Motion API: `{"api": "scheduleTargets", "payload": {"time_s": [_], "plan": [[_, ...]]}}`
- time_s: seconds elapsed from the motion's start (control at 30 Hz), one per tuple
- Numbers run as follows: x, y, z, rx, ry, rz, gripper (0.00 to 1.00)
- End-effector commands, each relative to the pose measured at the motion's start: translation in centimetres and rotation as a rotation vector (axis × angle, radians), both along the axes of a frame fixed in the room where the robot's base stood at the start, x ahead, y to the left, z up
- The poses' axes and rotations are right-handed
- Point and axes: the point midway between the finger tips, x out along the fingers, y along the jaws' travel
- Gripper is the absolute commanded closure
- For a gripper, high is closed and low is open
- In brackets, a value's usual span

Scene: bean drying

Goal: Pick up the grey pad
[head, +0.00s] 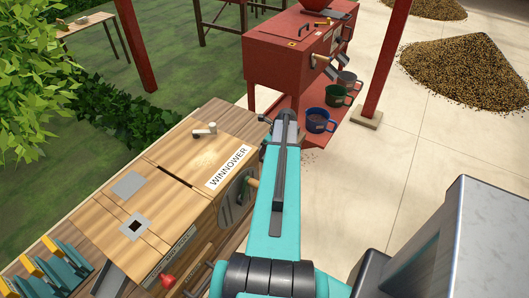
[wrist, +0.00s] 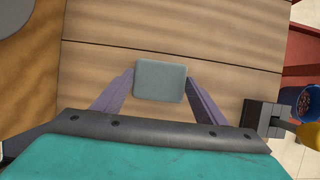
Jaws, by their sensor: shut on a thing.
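The grey pad (wrist: 161,78) is a small, flat, rounded square in the wrist view. It sits between the two purple-grey fingers of my gripper (wrist: 160,88), which is shut on it. Wooden boards show behind the pad; I cannot tell whether it touches them. In the head view my teal arm hides the gripper fingers, and I cannot make out the held pad there.
A red machine (head: 285,65) stands beyond, with blue (head: 318,121) and green (head: 338,96) buckets. Pale floor lies open at right.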

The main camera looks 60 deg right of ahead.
Motion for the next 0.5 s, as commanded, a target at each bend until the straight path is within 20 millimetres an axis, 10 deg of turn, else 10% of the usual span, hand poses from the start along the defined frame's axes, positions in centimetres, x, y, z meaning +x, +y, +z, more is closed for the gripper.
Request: {"api": "scheduleTargets", "payload": {"time_s": [0.5], "plan": [[-1.5,0.7,3.2,0.0,0.0,-0.002,0.56]]}}
